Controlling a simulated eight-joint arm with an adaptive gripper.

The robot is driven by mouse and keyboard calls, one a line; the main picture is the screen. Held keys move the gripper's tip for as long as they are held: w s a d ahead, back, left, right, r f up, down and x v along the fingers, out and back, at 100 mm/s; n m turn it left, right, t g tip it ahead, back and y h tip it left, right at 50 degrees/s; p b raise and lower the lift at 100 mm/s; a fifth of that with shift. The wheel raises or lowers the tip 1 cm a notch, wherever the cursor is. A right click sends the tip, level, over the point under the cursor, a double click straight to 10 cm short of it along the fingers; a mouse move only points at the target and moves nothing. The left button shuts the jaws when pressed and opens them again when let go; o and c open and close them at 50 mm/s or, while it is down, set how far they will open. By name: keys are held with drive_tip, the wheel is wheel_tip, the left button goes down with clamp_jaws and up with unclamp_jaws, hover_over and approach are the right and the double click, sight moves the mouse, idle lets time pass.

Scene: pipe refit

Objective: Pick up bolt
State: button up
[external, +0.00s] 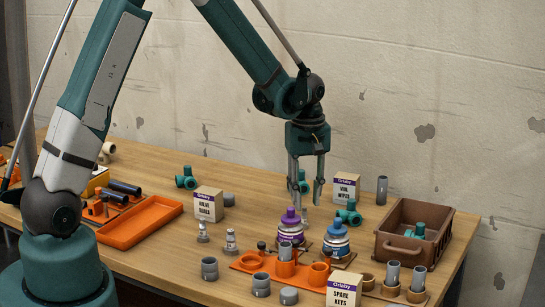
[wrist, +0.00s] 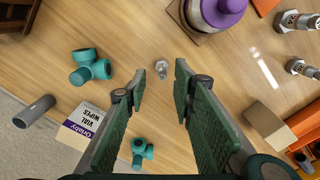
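A small silver bolt (wrist: 161,68) stands on the wooden table, showing just beyond my fingertips in the wrist view. In the external view only a little of it seems to show under my gripper, behind the purple-capped bottle. Two more silver bolts (external: 203,233) (external: 231,241) stand on the table at centre left; they also show at the right edge of the wrist view (wrist: 298,20) (wrist: 302,68). My gripper (external: 306,203) points straight down above the table, with its fingers apart and nothing visible between them. Its fingertips show in the wrist view (wrist: 171,70).
A purple-capped bottle (external: 290,229) and a blue bottle (external: 336,240) stand close in front of my gripper. Teal fittings (external: 349,213) and a Vial Wipes box (external: 346,189) are behind, to the right. A brown crate (external: 391,246) is at right, an orange tray (external: 140,228) at left.

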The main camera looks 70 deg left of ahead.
sight(304, 211)
drive_tip(key=shift+f, duration=0.2)
drive_tip(key=shift+s+a+f+b, duration=0.15)
drive_tip(key=shift+f+b, duration=0.3)
drive_tip(key=shift+f, duration=2.1)
clamp_jaws()
